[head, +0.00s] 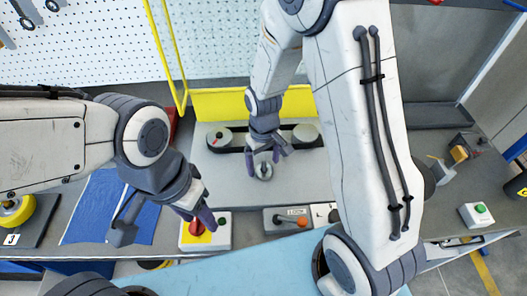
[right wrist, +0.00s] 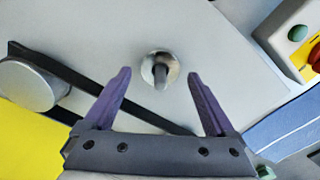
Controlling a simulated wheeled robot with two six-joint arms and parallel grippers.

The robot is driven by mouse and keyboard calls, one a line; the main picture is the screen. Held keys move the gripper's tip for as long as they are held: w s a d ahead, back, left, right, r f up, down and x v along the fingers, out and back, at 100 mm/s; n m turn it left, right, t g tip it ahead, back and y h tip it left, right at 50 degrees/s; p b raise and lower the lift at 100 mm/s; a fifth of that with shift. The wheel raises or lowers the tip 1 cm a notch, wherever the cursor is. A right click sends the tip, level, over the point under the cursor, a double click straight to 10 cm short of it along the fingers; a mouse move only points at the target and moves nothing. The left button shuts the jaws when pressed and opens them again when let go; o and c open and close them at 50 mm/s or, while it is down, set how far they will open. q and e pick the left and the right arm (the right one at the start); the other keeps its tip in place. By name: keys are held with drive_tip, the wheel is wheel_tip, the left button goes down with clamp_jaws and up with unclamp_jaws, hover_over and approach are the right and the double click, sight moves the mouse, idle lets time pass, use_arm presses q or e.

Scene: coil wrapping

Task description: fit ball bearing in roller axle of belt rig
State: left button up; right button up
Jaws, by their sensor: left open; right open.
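The belt rig's pale plate (head: 215,172) lies at the centre of the head view. It carries a black belt around two grey rollers, left (head: 219,139) and right (head: 305,134). A short roller axle (right wrist: 161,77) stands out of the plate, with a shiny metal ring (right wrist: 151,63) around its base. I cannot tell whether this ring is the ball bearing. My right gripper (head: 264,163) is open over the axle; in the right wrist view its purple fingers (right wrist: 160,76) lie either side, apart from the ring. My left gripper (head: 197,214) is open and empty above the red-button box.
The red-and-yellow button box (head: 196,240) and a lever panel marked LOCK (head: 284,222) stand along the front. A blue mat (head: 82,215) and a yellow roll (head: 15,212) are at left. A yellow guard (head: 225,103) edges the rig's back. A green-button box (head: 477,215) is at right.

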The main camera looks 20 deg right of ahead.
wheel_tip(320, 180, up, 9)
drive_tip(key=shift+b, duration=0.4)
